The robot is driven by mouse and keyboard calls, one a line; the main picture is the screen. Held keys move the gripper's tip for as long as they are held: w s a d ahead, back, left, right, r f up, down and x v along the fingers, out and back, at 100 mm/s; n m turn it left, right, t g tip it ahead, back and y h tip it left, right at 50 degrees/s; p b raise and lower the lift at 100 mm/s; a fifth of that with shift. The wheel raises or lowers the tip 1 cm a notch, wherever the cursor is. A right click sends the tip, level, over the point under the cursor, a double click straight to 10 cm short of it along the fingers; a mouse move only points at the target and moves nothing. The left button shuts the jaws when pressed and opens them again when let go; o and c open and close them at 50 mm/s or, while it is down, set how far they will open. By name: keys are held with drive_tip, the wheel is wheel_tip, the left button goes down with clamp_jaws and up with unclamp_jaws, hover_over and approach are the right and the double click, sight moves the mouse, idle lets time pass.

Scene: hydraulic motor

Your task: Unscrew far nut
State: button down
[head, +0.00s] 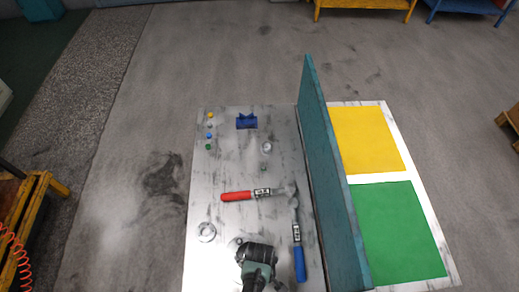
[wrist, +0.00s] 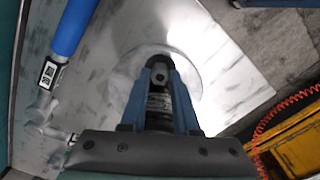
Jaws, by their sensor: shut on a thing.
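In the wrist view my gripper (wrist: 160,66) points down with its two blue fingers close together. Between the fingertips is a small grey nut-like piece (wrist: 160,75), mostly hidden by them. Beneath and behind it is a dark body with pale lettering (wrist: 158,101), over a round pale metal disc (wrist: 188,72) on the table. I cannot tell from these frames whether the nut is still on its thread. In the head view a dark, greenish mass (head: 256,262) at the table's front hides this spot, and the fingers do not show there.
A red-handled hammer (head: 237,196) and a blue-handled hammer (head: 299,262) lie nearby. A metal ring (head: 206,231), a blue holder (head: 247,122) and small coloured pieces (head: 210,130) are on the table.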

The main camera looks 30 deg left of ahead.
drive_tip(key=n, duration=0.4)
drive_tip(key=shift+n, duration=0.3)
drive_tip(key=c, duration=0.9)
unclamp_jaws()
drive_tip(key=shift+p, duration=0.3)
drive_tip(key=m, duration=0.5)
drive_tip(key=shift+m, duration=0.3)
drive_tip(key=m, duration=0.4)
drive_tip(key=shift+m, duration=0.4)
